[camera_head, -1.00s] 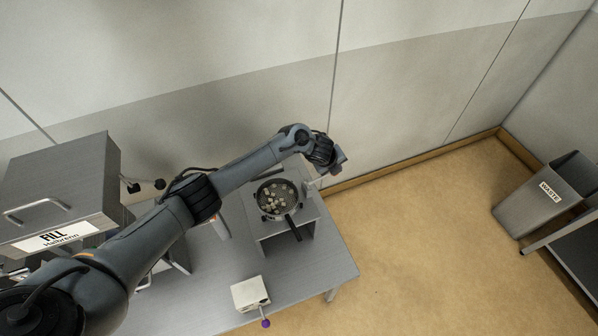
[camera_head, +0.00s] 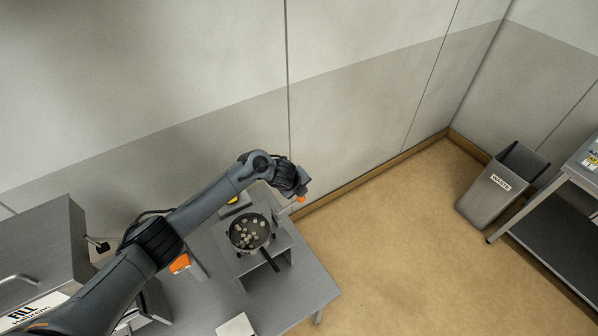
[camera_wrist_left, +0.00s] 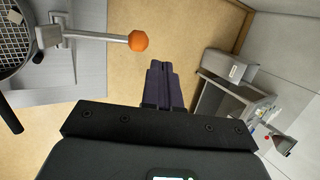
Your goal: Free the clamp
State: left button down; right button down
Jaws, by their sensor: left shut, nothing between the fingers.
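The clamp (camera_wrist_left: 85,36) is a grey metal arm with an orange knob (camera_wrist_left: 138,40) at its end, beside the rim of a round mesh pan (camera_wrist_left: 12,42) in the left wrist view. In the head view the orange knob (camera_head: 301,199) shows just below my left gripper (camera_head: 302,188), and the pan (camera_head: 250,232) holds several pale cubes. In the wrist view my left gripper (camera_wrist_left: 165,85) has its dark fingers together and empty, to the right of and below the knob, apart from it in the picture. My right gripper is not in view.
The pan sits on a small grey stand (camera_head: 275,250) on a metal table (camera_head: 285,300). A pale box (camera_head: 236,326) is at the table's front. A grey waste bin (camera_head: 495,190) and a shelf table (camera_head: 550,225) stand far right. The floor between is clear.

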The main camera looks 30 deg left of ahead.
pick_arm(q)
notch_tip(320, 180, up, 8)
jog(key=s, duration=0.1)
jog(key=shift+s+d, duration=0.35)
jog(key=shift+s, duration=0.05)
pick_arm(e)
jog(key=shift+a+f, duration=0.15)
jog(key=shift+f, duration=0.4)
